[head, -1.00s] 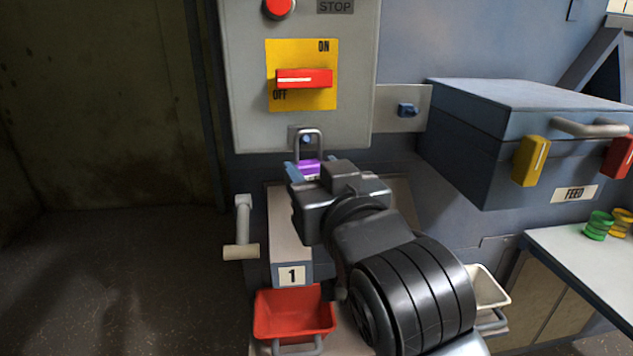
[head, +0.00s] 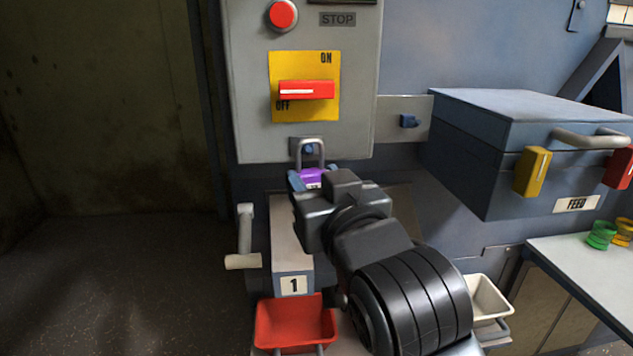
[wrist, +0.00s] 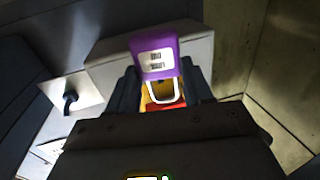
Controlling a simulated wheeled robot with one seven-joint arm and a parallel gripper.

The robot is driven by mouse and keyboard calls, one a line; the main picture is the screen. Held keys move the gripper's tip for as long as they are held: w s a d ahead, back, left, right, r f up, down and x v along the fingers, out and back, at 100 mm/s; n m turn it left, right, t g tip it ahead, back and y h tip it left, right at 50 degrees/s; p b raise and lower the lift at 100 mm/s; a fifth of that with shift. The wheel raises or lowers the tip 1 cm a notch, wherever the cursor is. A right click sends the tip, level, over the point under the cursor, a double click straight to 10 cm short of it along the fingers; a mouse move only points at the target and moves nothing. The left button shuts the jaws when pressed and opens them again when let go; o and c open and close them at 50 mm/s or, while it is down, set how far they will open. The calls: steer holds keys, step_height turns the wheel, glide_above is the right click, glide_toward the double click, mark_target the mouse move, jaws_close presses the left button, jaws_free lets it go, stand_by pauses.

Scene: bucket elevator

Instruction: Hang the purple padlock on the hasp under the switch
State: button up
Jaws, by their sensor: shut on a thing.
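The purple padlock (head: 311,178) is held in my gripper (head: 312,184), upright with its silver shackle (head: 310,151) on top. The hasp (head: 308,146) is a small plate with a blue part at the bottom edge of the grey switch box. In the head view the shackle overlaps the hasp; I cannot tell whether it is through it or only in front. In the wrist view the padlock (wrist: 155,57) sits between my fingers, its white label facing the camera. The red switch handle (head: 307,90) lies level on its yellow plate (head: 331,66), beside the OFF mark.
A red stop button (head: 282,15) is above the switch. A blue box marked FEED (head: 480,165) with yellow and red tags juts out at right. A pale lever (head: 244,240) and a red bucket (head: 270,328) are below. Open floor lies at left.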

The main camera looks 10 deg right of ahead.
steer(key=shift+w, duration=0.15)
steer(key=shift+d+x, duration=0.15)
steer(key=shift+x, duration=0.65)
steer(key=shift+d+x, duration=0.2)
steer(key=shift+x, duration=0.55)
steer(key=shift+w, duration=0.1)
steer(key=shift+f, duration=0.8)
steer(key=o, duration=1.2)
steer(key=shift+s+a+f+p+v, duration=0.15)
steer(key=shift+a+v, duration=0.2)
steer(key=shift+v, duration=1.3)
steer(key=shift+a+f+p+v, duration=0.1)
steer(key=shift+a+v, duration=0.25)
steer(key=shift+v, duration=1.25)
steer(key=shift+s+a+f+p+v, duration=0.15)
steer(key=shift+a+v, duration=0.2)
steer(key=shift+v, duration=1.3)
steer(key=shift+r, duration=0.1)
